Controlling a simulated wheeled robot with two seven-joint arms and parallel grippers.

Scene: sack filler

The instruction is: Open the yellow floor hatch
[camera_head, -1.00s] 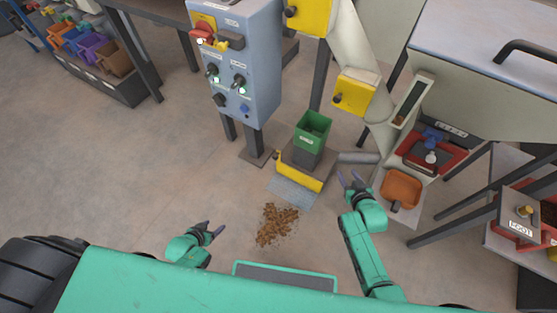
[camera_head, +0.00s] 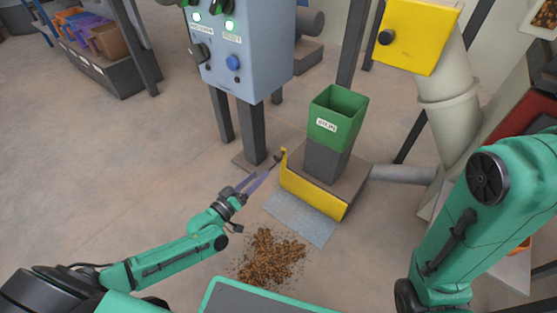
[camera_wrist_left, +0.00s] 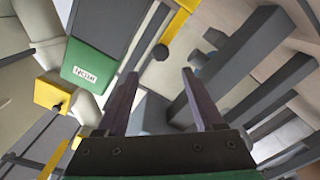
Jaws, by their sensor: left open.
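The yellow hatch (camera_head: 312,191) is a slanted flap along the front of a low grey floor box. A raised yellow end with a small dark knob (camera_head: 279,156) stands at its left end. My left gripper (camera_head: 263,180) is open and empty, its purple fingers pointing toward the knob from the left. In the left wrist view, the dark knob (camera_wrist_left: 160,52) shows beyond and between the fingertips (camera_wrist_left: 160,78), with a gap; a yellow strip (camera_wrist_left: 183,18) runs beside it. My right arm is at the right; its gripper is not in view.
A green labelled bin (camera_head: 337,118) stands on the floor box behind the hatch. A grey grate (camera_head: 299,218) lies before the hatch, with spilled brown pellets (camera_head: 270,257) nearby. The control cabinet's legs (camera_head: 250,130) stand just behind the knob.

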